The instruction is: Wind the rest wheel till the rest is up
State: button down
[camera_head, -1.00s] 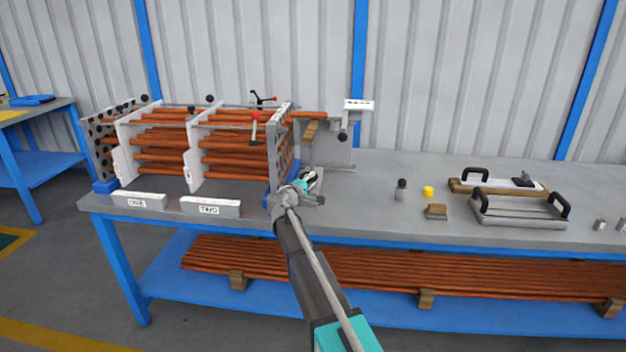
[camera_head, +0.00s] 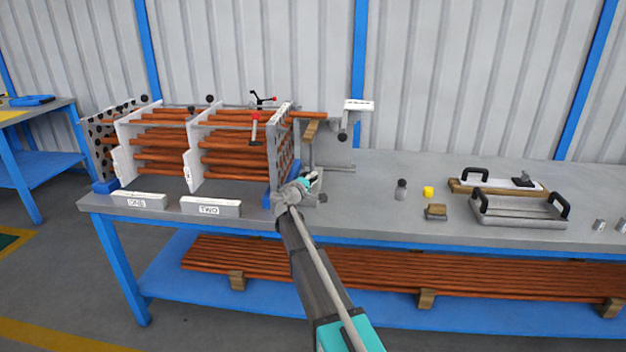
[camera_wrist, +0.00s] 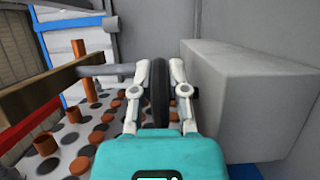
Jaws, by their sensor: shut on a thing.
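The rest wheel (camera_wrist: 160,92) shows edge-on as a dark disc in the wrist view, with a finger on each side. My gripper (camera_wrist: 160,98) is shut on it. In the head view my gripper (camera_head: 311,183) is low beside the right end plate (camera_head: 283,150) of the shell, and the wheel is hidden there. The rest's wooden piece (camera_head: 310,131) stands above, just under a copper tube (camera_head: 310,115) that sticks out of the plate. In the wrist view a brown wooden bar (camera_wrist: 45,90) lies at the left, next to a grey rod (camera_wrist: 108,69).
A grey block (camera_wrist: 245,95) stands close right of my fingers. The end plate's holes and tube ends (camera_wrist: 80,166) lie left and below. Blocks marked ONE (camera_head: 138,201) and TWO (camera_head: 210,208) lie along the front edge. A handled tray (camera_head: 518,212) is far right.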

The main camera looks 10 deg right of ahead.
jog(key=shift+a+m+g+h, duration=0.2)
jog(key=shift+m+g+h, duration=1.2)
jog(key=shift+g+h, duration=0.15)
jog(key=shift+s+m+g+h, duration=0.15)
jog(key=shift+m+g+h, duration=0.65)
jog(key=shift+g, duration=0.55)
jog(key=c, duration=0.9)
grip_release()
jog(key=shift+a, duration=0.1)
jog(key=shift+s+n+t+y, duration=0.1)
jog(key=shift+n+t+y, duration=0.5)
jog(key=shift+t, duration=0.3)
jog(key=shift+d+n+t+y, duration=0.15)
jog(key=shift+n+t+y, duration=0.55)
jog(key=shift+t+y, duration=0.15)
jog(key=shift+d+n+t+y, duration=0.15)
jog(key=shift+n+t+y, duration=0.55)
jog(key=shift+t, duration=0.25)
